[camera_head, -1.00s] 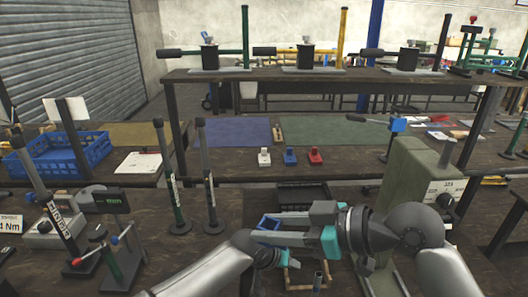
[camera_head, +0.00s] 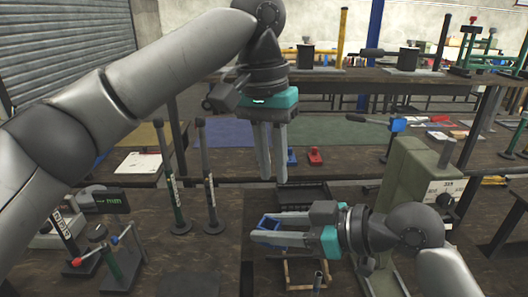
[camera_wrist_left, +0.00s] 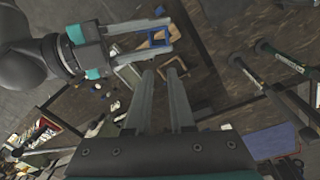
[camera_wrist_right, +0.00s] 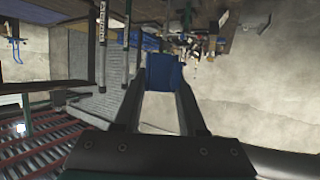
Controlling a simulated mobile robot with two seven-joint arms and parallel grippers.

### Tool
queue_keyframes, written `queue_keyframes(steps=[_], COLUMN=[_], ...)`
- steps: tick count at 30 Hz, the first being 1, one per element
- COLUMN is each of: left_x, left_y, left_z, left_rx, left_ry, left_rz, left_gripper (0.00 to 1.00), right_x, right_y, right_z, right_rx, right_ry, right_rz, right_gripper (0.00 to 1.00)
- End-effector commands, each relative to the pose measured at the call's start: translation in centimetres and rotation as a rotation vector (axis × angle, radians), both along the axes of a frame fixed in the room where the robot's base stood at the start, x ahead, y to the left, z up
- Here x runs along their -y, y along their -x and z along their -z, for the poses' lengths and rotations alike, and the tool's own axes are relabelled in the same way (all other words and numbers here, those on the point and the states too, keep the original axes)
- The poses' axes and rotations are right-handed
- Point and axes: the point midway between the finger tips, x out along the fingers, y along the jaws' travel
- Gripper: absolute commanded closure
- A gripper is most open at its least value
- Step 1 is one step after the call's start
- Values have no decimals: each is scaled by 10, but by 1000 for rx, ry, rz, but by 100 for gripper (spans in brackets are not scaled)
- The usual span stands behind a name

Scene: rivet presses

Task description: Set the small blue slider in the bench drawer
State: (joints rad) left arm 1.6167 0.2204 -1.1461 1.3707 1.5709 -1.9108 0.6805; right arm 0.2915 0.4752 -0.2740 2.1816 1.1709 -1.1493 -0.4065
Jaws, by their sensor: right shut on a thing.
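A small blue knobbed piece (camera_head: 291,157) sits on the back bench, partly covered by my left fingers. My left gripper (camera_head: 274,180) points down, open and empty, above the right one. A dark open tray or drawer (camera_head: 318,192) lies behind the right gripper.
A small red knobbed piece (camera_head: 315,157) stands on the back bench. Black upright rods (camera_head: 208,175) stand left of the grippers. A green-grey press (camera_head: 405,175) stands close on the right. A wooden frame (camera_head: 290,275) is below the right gripper.

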Motion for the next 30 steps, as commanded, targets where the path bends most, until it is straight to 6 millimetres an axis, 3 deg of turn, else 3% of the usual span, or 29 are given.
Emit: queue_keyframes(steps=[3, 6, 11, 16, 24, 30], left_x=[-8, -12, -14, -14, -14, -14], left_y=[12, 18, 21, 22, 21, 21], left_z=[-20, -28, -25, -5, 48, 76], left_rx=[4, 2, -2, -6, -3, -2], left_ry=[-62, -91, -107, -104, -105, -104], left_rz=[7, 8, 9, 11, 8, 7], left_gripper=[79, 79, 79, 79, 79, 79], right_x=[0, 0, 0, 0, 0, 0], right_y=[0, 0, 0, 0, 0, 0], right_z=[0, 0, 0, 0, 0, 0], right_rx=[0, 0, 0, 0, 0, 0], right_ry=[0, 0, 0, 0, 0, 0], right_rz=[0, 0, 0, 0, 0, 0], right_gripper=[100, 100, 100, 100, 100, 100])
